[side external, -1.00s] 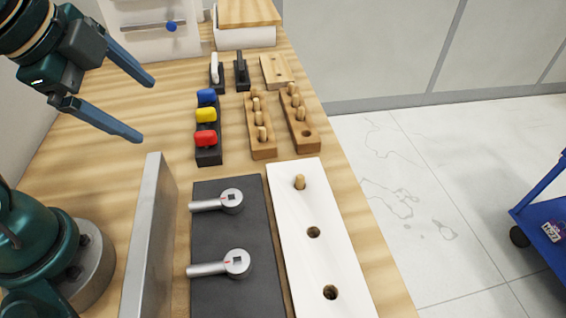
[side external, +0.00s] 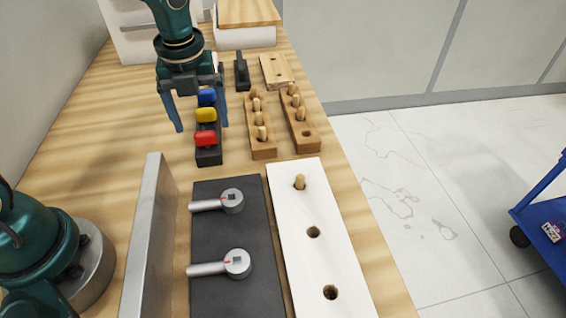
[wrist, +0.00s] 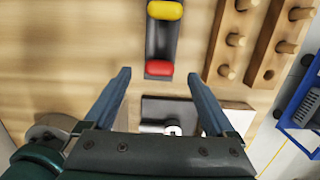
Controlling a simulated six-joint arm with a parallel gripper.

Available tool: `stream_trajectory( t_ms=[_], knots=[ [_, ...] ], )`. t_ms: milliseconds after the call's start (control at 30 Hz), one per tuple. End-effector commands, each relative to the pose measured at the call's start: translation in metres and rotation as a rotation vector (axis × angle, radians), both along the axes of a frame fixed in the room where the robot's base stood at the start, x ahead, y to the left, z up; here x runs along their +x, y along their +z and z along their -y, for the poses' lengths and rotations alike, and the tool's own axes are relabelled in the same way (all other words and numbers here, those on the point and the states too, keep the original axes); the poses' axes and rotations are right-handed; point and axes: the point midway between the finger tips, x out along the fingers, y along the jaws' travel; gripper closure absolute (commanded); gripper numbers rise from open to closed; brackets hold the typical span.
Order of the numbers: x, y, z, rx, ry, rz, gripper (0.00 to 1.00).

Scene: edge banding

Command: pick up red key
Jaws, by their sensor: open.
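The red key (side external: 205,139) sits at the near end of a black rack (side external: 209,157), in front of the yellow key (side external: 205,115) and the blue key (side external: 206,96). In the wrist view the red key (wrist: 159,69) shows ahead of the fingers, between their lines, with the yellow key (wrist: 165,10) beyond it. My gripper (side external: 202,128) is open and empty, its fingers pointing down. In the side view one finger appears on each side of the rack. It also shows in the wrist view (wrist: 160,82). I cannot tell its exact height above the key.
Two wooden peg racks (side external: 262,153) (side external: 300,120) stand to the right. A dark board (side external: 230,225) with two silver levers and a white board (side external: 318,250) with holes lie nearer. A metal fence (side external: 150,235) stands at left. Bare table lies left of the key rack.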

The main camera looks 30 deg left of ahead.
Motion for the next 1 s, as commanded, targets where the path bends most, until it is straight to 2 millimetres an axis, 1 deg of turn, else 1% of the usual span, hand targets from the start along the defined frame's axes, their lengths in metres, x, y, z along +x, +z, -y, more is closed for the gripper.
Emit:
stream_trajectory(
  t_ms=[100, 300, 433, 633, 667, 700, 767, 800, 867, 900, 1000],
  knots=[
    [0.000, -0.016, -0.002, 0.001, 0.001, -0.005, 0.10],
    [0.002, -0.037, -0.003, 0.001, 0.002, -0.002, 0.10],
    [0.003, -0.041, -0.004, 0.000, 0.003, 0.001, 0.10],
    [0.003, -0.041, -0.004, 0.001, 0.003, 0.002, 0.10],
    [0.003, -0.041, -0.004, 0.001, 0.003, 0.002, 0.18],
    [0.003, -0.041, -0.004, 0.001, 0.003, 0.002, 0.33],
    [0.003, -0.041, -0.004, 0.000, 0.003, 0.002, 0.56],
    [0.003, -0.041, -0.004, 0.001, 0.003, 0.002, 0.71],
    [0.003, -0.041, -0.004, 0.001, 0.003, 0.002, 0.94],
    [0.003, -0.041, -0.004, 0.000, 0.003, 0.002, 1.00],
    [0.003, -0.041, -0.004, 0.000, 0.003, 0.002, 1.00]
  ],
)
